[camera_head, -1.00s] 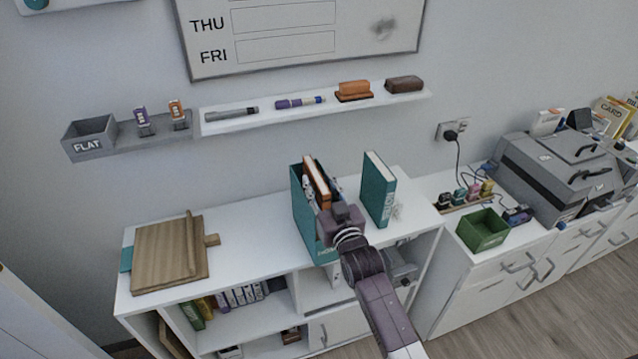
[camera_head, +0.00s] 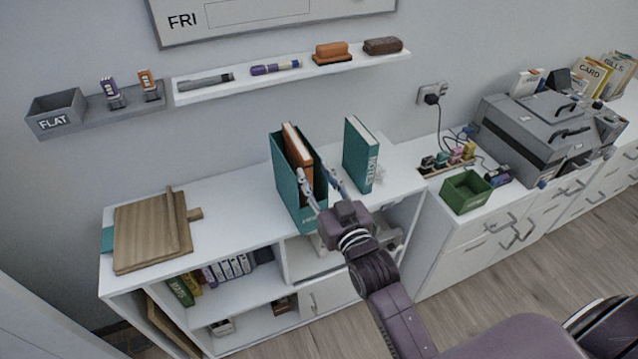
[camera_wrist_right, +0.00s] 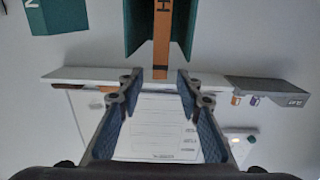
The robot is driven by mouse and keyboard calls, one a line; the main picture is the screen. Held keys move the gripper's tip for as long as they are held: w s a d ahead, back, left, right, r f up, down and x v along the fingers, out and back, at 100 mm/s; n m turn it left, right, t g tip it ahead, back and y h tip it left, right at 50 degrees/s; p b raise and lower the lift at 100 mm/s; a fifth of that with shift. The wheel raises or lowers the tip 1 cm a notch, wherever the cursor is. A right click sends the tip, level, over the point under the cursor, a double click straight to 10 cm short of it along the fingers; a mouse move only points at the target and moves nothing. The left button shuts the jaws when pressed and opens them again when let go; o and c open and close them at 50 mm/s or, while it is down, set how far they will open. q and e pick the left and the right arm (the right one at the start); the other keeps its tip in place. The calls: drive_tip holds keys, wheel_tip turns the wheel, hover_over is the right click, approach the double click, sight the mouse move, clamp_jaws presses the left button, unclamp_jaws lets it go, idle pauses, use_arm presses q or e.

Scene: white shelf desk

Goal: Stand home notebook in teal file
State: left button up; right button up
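The orange home notebook (camera_head: 297,152) stands upright in the teal file (camera_head: 287,190) on the white shelf desk. Its orange spine (camera_wrist_right: 162,38) shows between the teal walls of the file (camera_wrist_right: 135,25) in the right wrist view, with part of a letter on it. My right gripper (camera_head: 318,178) is in front of the file, its fingers spread and empty. In the right wrist view, the gripper (camera_wrist_right: 158,85) has a clear gap between its fingers and the spine lies beyond the tips. The notebook's lower part is hidden by the file. My left gripper is not in view.
A teal book (camera_head: 361,155) stands upright right of the file. A wooden stand (camera_head: 150,230) is on the desk's left end. A wall ledge (camera_head: 290,78) with pens and erasers runs above. A green box (camera_head: 466,191) and grey printer (camera_head: 545,135) are at right.

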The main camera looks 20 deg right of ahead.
drive_tip(key=shift+s, duration=0.85)
wheel_tip(320, 180, down, 20)
drive_tip(key=s+a+g, duration=0.2)
drive_tip(key=s+g, duration=0.1)
drive_tip(key=g, duration=0.1)
drive_tip(key=s+f+g, duration=0.2)
drive_tip(key=s+f, duration=0.2)
drive_tip(key=f, duration=0.3)
drive_tip(key=s+f+n+g, duration=0.1)
drive_tip(key=s+f, duration=0.2)
drive_tip(key=f, duration=0.4)
drive_tip(key=s+f+g, duration=0.2)
drive_tip(key=s+f, duration=0.2)
drive_tip(key=f, duration=0.3)
drive_tip(key=s+d+f+g, duration=0.1)
drive_tip(key=s+f+g, duration=0.1)
drive_tip(key=s+f, duration=0.4)
drive_tip(key=s+d+f+g, duration=0.2)
drive_tip(key=s+f, duration=0.4)
drive_tip(key=s, duration=1.1)
drive_tip(key=s+d+f+n+g, duration=0.1)
drive_tip(key=s+d+f+g, duration=0.1)
drive_tip(key=s+f+g, duration=0.2)
drive_tip(key=s+f, duration=0.3)
drive_tip(key=s, duration=0.4)
drive_tip(key=shift+s+d+h, duration=0.15)
drive_tip(key=shift+h, duration=0.15)
